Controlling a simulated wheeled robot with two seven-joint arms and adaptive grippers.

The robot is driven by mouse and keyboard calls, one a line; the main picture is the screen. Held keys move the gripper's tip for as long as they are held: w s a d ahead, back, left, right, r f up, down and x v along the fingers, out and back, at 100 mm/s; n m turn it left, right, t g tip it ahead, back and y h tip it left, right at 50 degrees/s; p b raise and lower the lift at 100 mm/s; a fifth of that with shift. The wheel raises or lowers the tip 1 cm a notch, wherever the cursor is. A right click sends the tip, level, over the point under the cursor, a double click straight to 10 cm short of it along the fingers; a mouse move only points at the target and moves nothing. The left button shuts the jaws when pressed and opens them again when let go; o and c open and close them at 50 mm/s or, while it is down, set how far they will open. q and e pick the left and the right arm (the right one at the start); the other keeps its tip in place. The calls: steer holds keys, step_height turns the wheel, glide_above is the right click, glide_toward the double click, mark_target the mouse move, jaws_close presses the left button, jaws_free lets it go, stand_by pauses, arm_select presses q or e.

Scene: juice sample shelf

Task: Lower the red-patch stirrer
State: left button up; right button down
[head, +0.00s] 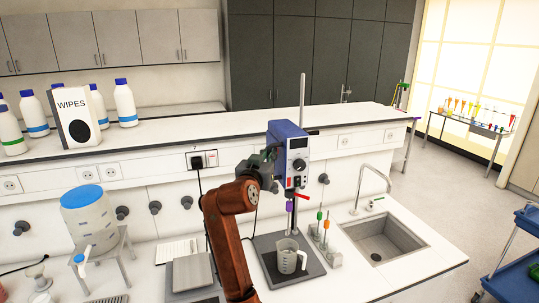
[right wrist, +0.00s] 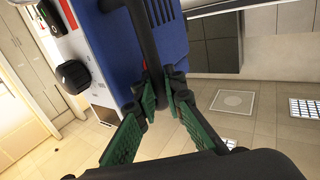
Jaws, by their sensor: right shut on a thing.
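The blue stirrer (head: 285,134) has a pale front panel with a black knob and a red patch (head: 297,181). It sits high on an upright metal rod (head: 302,90), above a grey beaker (head: 287,262) on a dark base plate (head: 262,245). A purple piece (head: 290,206) hangs under the stirrer, above the beaker. My right gripper (head: 268,158) is at the stirrer's left side. In the right wrist view, its green-padded fingers (right wrist: 158,92) are shut on the stirrer's black handle (right wrist: 143,35), beside the blue body (right wrist: 108,55). My left gripper is not in view.
A small rack (head: 327,250) with orange and green-topped sticks stands right of the base plate, beside the sink (head: 376,243). A blue-topped container (head: 88,215) on a stand is at left. The raised shelf (head: 220,130) runs behind the stirrer.

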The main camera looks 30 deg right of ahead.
step_height(320, 180, down, 18)
steer(key=b, duration=0.6)
steer(key=shift+r+b, duration=0.2)
steer(key=shift+b, duration=0.1)
steer(key=shift+f, duration=0.15)
steer(key=c, duration=2.4)
jaws_free()
steer(key=shift+o, duration=0.5)
steer(key=shift+r, duration=0.2)
steer(key=v, duration=1.2)
